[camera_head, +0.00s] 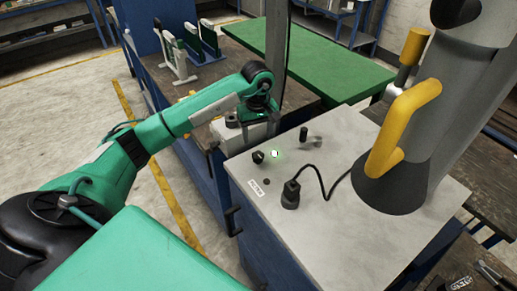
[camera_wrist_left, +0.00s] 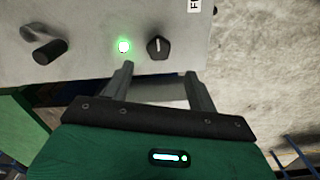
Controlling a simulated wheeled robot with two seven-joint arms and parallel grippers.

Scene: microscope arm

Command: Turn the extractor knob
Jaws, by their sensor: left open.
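A black round knob with a white pointer line (camera_wrist_left: 158,47) sits on the pale panel beside a lit green light (camera_wrist_left: 123,46). In the head view this knob (camera_head: 258,157) is near the cabinet top's left edge, with the green light (camera_head: 274,153) just right of it. My left gripper (camera_wrist_left: 162,78) is open, its two fingers apart and nothing between them. In the wrist view the knob appears just beyond the fingertips, apart from them. In the head view my left arm reaches to the cabinet's far left edge, and the fingers are hard to make out. My right gripper is not in view.
The cabinet top (camera_head: 330,238) also carries a black plug with a cable (camera_head: 290,195) and a dark switch (camera_head: 304,134). A grey column with a yellow handle (camera_head: 405,125) stands at the right. A green board (camera_head: 310,58) lies on a bench behind.

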